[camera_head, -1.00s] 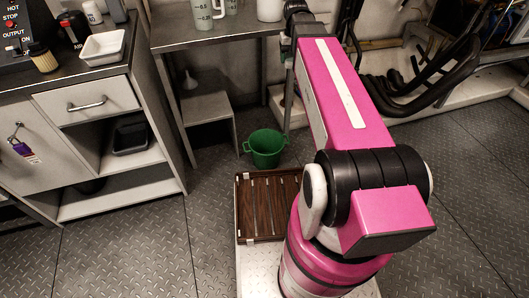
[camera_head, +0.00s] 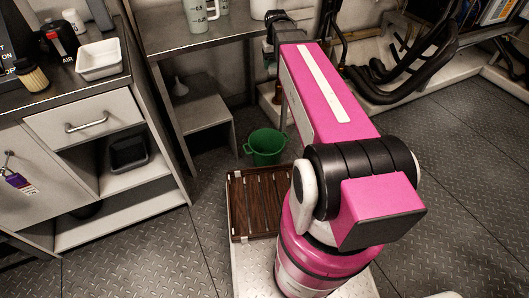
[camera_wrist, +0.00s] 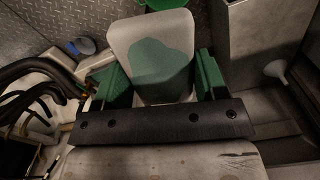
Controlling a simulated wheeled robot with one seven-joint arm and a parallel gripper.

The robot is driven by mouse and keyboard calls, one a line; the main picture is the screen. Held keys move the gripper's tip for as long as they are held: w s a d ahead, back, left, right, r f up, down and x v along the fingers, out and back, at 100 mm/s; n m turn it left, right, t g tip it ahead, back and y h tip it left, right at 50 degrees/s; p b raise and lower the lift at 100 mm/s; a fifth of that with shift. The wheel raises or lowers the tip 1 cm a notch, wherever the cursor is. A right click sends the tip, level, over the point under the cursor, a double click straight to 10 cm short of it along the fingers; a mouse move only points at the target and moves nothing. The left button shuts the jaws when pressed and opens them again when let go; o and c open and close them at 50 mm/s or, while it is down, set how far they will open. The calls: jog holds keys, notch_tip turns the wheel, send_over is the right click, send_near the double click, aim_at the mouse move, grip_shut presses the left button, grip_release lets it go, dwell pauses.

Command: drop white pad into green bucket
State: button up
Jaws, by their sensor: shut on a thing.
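The white pad (camera_wrist: 150,35) is a pale rounded slab in the wrist view, with a darker greenish patch over its middle. My gripper (camera_wrist: 164,80) has green fingers on both sides of the pad and is shut on it. The green bucket (camera_head: 265,147) stands upright on the floor in the head view, in front of the metal table. A slice of the bucket (camera_wrist: 165,4) shows at the top edge of the wrist view, beyond the pad's far end. In the head view my gripper and the pad are hidden behind my arm.
A metal table (camera_head: 190,42) with a low step shelf (camera_head: 205,115) stands behind and left of the bucket. A cabinet (camera_head: 95,125) with a white tray (camera_head: 101,60) on top is at the left. Black hoses (camera_head: 410,70) lie at the right. A funnel (camera_wrist: 277,70) shows in the wrist view.

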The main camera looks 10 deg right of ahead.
jog(key=w+f+n, duration=0.1)
jog(key=w+f, duration=0.2)
jog(key=f, duration=0.7)
jog(key=w+f, duration=0.3)
jog(key=f, duration=0.7)
notch_tip(320, 180, down, 31)
jog(key=n, duration=0.1)
jog(key=shift+s+a+n, duration=0.15)
jog(key=shift+s+n, duration=0.05)
jog(key=shift+n, duration=0.2)
jog(key=shift+r, duration=0.15)
jog(key=o, duration=1)
notch_tip(320, 180, up, 11)
